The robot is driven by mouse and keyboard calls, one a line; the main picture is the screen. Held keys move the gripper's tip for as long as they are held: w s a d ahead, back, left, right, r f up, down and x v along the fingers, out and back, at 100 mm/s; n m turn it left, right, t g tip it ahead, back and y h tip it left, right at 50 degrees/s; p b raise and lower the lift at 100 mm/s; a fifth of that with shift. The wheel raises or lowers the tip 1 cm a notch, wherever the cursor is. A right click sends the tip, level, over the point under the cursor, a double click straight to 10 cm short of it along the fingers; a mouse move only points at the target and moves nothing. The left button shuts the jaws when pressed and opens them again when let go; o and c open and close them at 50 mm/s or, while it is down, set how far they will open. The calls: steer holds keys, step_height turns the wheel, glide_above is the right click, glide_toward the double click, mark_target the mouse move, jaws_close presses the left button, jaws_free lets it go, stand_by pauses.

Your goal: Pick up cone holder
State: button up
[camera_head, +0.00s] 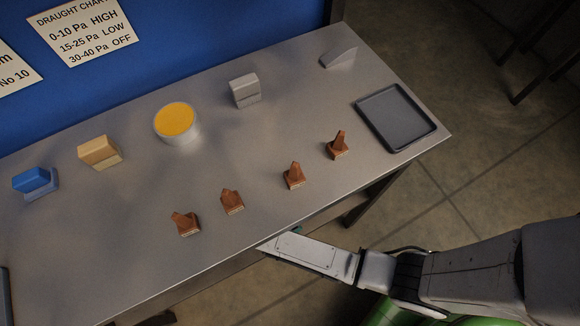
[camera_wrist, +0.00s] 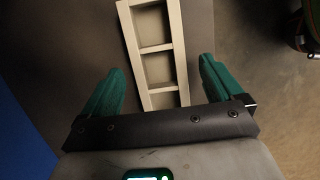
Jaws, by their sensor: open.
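Several small reddish-brown cone pieces on square bases stand in a row near the table's front edge: one at the left (camera_head: 185,223), then a second (camera_head: 232,201), a third (camera_head: 294,176) and a fourth (camera_head: 338,146). I cannot tell whether one of these is the cone holder. In the head view my arm's end is at the front table edge; its fingers are mostly hidden. In the wrist view my gripper (camera_wrist: 161,65) is open, with green fingers wide apart. Between and beyond them shows a cream, ladder-like frame with square compartments (camera_wrist: 123,22). The gripper holds nothing.
On the grey table (camera_head: 250,140) stand a blue block (camera_head: 35,180), a tan block (camera_head: 99,151), a yellow-topped round tub (camera_head: 177,122), a grey block (camera_head: 245,90) and a grey wedge (camera_head: 339,55). A dark tray (camera_head: 396,117) lies at the right end. A blue panel (camera_head: 180,50) stands behind.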

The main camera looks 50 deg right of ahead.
steer(key=shift+d+f, duration=0.15)
steer(key=shift+f, duration=0.45)
steer(key=shift+c, duration=0.4)
steer(key=c, duration=1.1)
steer(key=shift+r, duration=0.15)
steer(key=shift+c, duration=0.2)
